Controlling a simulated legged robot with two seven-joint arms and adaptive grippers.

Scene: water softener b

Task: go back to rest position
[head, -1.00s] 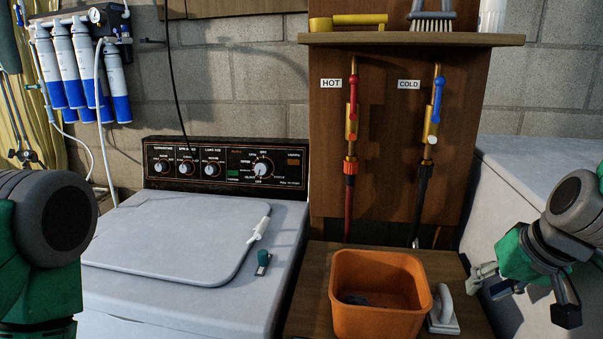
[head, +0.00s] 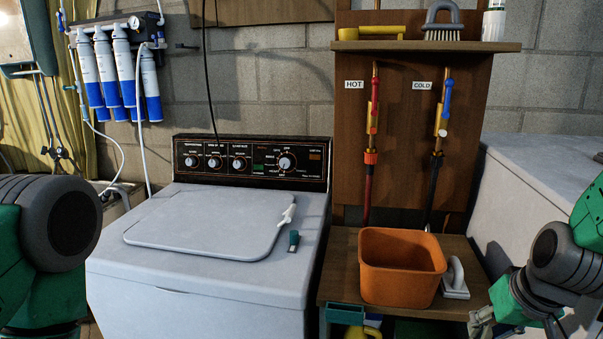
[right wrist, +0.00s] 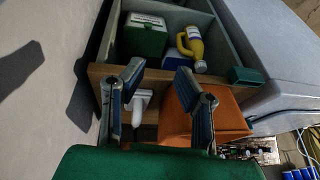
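My right gripper (head: 480,322) shows at the lower right of the head view, beside the wooden stand and partly cut off by the frame edge. In the right wrist view its two fingers (right wrist: 158,83) are spread apart with nothing between them.
The white washer (head: 200,290) stands left of the stand, with a small teal-capped item (head: 293,241) on top. Below the stand are a green box (right wrist: 145,35) and a yellow bottle (right wrist: 191,45). A white appliance (head: 530,190) stands at the right. Hot and cold valves are behind.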

